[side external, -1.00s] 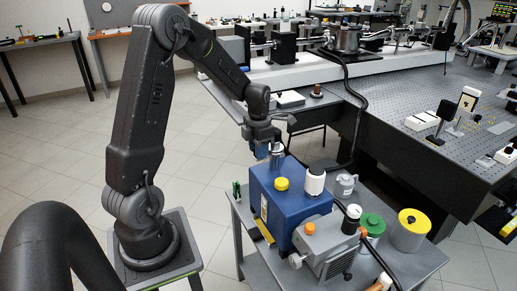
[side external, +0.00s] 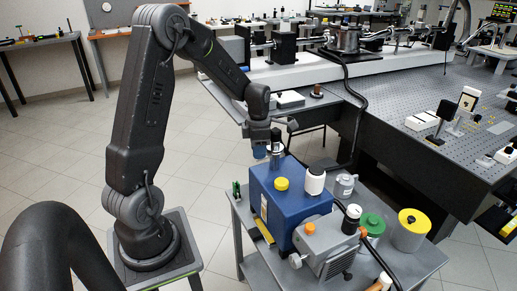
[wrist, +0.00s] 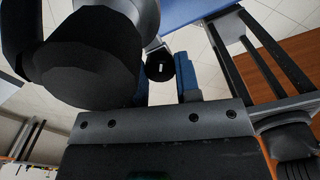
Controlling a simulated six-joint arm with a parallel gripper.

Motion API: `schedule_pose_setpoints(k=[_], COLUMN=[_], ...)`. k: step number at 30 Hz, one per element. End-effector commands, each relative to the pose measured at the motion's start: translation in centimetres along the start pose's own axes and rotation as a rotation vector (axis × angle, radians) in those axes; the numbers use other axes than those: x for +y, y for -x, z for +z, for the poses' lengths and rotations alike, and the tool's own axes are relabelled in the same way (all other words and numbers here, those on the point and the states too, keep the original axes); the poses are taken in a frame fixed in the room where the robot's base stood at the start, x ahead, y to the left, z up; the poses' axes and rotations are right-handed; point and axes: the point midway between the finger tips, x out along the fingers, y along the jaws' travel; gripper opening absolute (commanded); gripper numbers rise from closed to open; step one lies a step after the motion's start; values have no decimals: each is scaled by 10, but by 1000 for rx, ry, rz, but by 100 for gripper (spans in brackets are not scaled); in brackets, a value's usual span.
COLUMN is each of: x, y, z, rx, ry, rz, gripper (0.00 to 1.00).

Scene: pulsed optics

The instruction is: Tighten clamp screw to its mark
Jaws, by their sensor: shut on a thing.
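The clamp screw (wrist: 160,66) shows in the wrist view as a round black knob with a short white line on its top. It sits between the two blue-padded fingers of my gripper (wrist: 166,86), which is shut on it. In the side view my gripper (side external: 268,150) points down at the back left corner of the blue box (side external: 268,200). A metal cylinder (side external: 278,158) stands up there beside the fingers. The fingers largely hide the screw in the side view, and I cannot make out its target mark.
A black hose (side external: 350,115) runs behind. The large optical table (side external: 400,90) is at the right.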

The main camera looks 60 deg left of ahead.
Motion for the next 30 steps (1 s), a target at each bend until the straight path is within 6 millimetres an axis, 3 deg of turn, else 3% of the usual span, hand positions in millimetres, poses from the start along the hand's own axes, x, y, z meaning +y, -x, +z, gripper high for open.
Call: schedule_pose_setpoints(k=[12,28,29,30], x=[0,0,0,0], y=[0,0,0,0], z=[0,0,0,0], rx=[0,0,0,0], ry=[-205,-235,-235,-235], rz=[1,1,1,1], gripper=[7,7,32,36])
